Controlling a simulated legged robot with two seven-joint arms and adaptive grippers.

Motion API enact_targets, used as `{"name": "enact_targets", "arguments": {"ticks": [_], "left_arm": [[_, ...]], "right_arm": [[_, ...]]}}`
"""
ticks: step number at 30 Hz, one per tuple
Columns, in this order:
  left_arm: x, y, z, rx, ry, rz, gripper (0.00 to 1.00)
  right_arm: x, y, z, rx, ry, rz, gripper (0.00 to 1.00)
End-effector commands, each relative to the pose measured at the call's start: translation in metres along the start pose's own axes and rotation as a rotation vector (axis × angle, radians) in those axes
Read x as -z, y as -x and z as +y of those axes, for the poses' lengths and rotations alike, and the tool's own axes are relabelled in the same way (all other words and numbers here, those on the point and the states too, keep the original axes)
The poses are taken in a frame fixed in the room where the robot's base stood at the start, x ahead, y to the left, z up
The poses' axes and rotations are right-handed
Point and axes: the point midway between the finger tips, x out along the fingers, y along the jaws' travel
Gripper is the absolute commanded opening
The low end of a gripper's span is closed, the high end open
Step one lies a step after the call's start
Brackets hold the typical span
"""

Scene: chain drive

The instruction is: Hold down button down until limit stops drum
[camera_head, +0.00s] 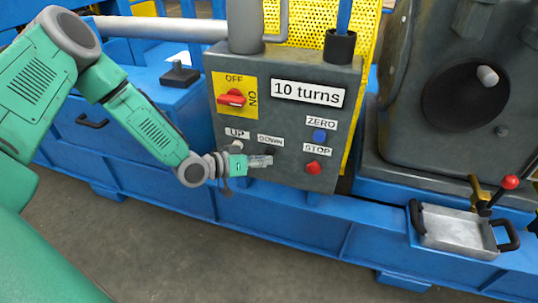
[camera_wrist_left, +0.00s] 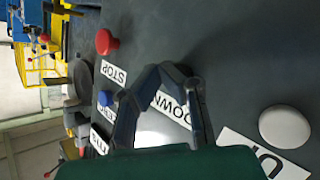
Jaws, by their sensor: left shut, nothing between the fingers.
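A dark grey control box (camera_head: 225,115) carries labelled buttons. The DOWN label (camera_head: 270,140) shows just above my left gripper (camera_head: 262,161). In the left wrist view the gripper (camera_wrist_left: 165,72) has its fingers together over the panel, partly covering the DOWN label (camera_wrist_left: 172,108). The fingers hide the DOWN button, so I cannot tell whether they touch or press it. The gripper is shut and empty. The white UP button (camera_wrist_left: 285,127) lies to one side and the red STOP button (camera_head: 312,168) to the other. A label (camera_head: 307,93) reads "10 turns". My right gripper is not visible.
A red rotary switch (camera_head: 232,98) on a yellow plate lies across, between OFF and ON labels. A blue ZERO button (camera_head: 319,136) sits above STOP. A metal tray with black handles (camera_head: 455,232) and a red-knobbed lever (camera_head: 510,183) stand right. Blue frame (camera_head: 130,185) runs below.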

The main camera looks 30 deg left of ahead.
Motion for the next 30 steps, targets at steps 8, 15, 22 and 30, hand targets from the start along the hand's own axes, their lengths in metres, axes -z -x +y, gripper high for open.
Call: {"name": "enact_targets", "arguments": {"ticks": [8, 15, 22, 30], "left_arm": [[0.0004, -0.0007, -0.0005, 0.0, 0.0, 0.0, 0.0], [0.0018, -0.0027, -0.002, 0.0, 0.0, 0.0, 0.0], [0.0033, -0.0047, -0.0035, 0.0, 0.0, 0.001, 0.0], [0.0052, -0.007, -0.0051, 0.0, -0.001, 0.001, 0.0]], "right_arm": [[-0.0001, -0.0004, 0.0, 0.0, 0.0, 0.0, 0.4], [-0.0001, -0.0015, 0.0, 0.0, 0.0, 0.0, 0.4], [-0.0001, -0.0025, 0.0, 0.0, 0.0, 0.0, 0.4], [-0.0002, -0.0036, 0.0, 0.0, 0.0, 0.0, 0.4]]}}
